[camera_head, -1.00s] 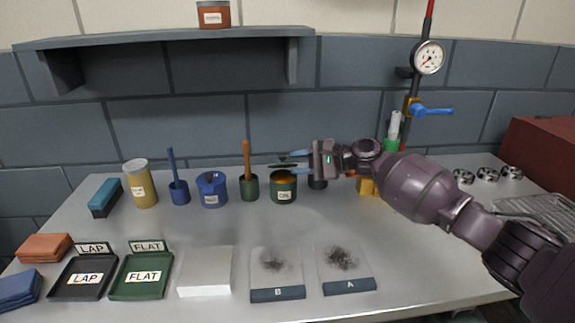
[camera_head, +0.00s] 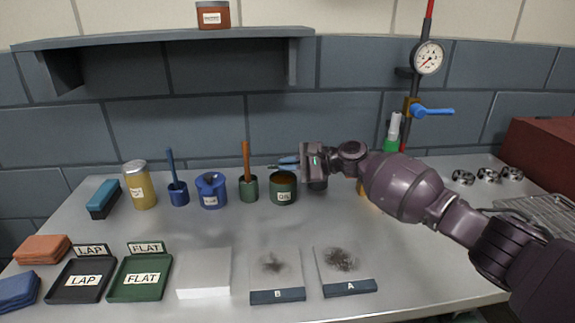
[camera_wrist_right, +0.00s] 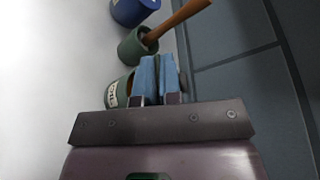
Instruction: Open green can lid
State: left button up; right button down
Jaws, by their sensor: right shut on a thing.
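The green can (camera_head: 283,190) with a white label stands on the bench, its top open and brown inside. It also shows in the right wrist view (camera_wrist_right: 118,91), partly hidden by my gripper. My right gripper (camera_head: 284,162) is just behind and above the can's rim, its blue fingers pointing left. In the right wrist view the fingers (camera_wrist_right: 158,72) are close together. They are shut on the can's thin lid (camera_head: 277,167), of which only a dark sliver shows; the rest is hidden. My left gripper is not in view.
A green pot with a wooden-handled brush (camera_head: 248,188) stands close left of the can. A blue jar (camera_head: 211,192), a blue pot (camera_head: 178,194) and a yellow can (camera_head: 139,187) stand farther left. Plates B (camera_head: 276,270) and A (camera_head: 346,266) lie in front. The bench between is clear.

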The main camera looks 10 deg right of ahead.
jog(key=shift+w+r+m+g, duration=0.3)
jog(key=shift+w+r+m, duration=0.15)
jog(key=shift+m, duration=0.05)
jog(key=shift+w+r+m+g, duration=0.3)
jog(key=shift+w+r+m, duration=0.1)
jog(key=shift+m, duration=0.1)
jog(key=shift+w+r+m+g+h+b, duration=0.2)
jog(key=shift+w+r+m+g+b, duration=0.1)
jog(key=shift+w+m, duration=0.25)
jog(key=shift+w+r+m+g+h+b, duration=0.2)
jog(key=shift+w+m+g, duration=0.1)
jog(key=shift+w+m, duration=0.2)
jog(key=shift+w+r+m+g+b, duration=0.3)
jog(key=shift+w+m+b, duration=0.15)
jog(key=shift+w, duration=0.15)
jog(key=c, duration=1.3)
grip_release()
jog(key=shift+r, duration=0.1)
jog(key=shift+d, duration=0.15)
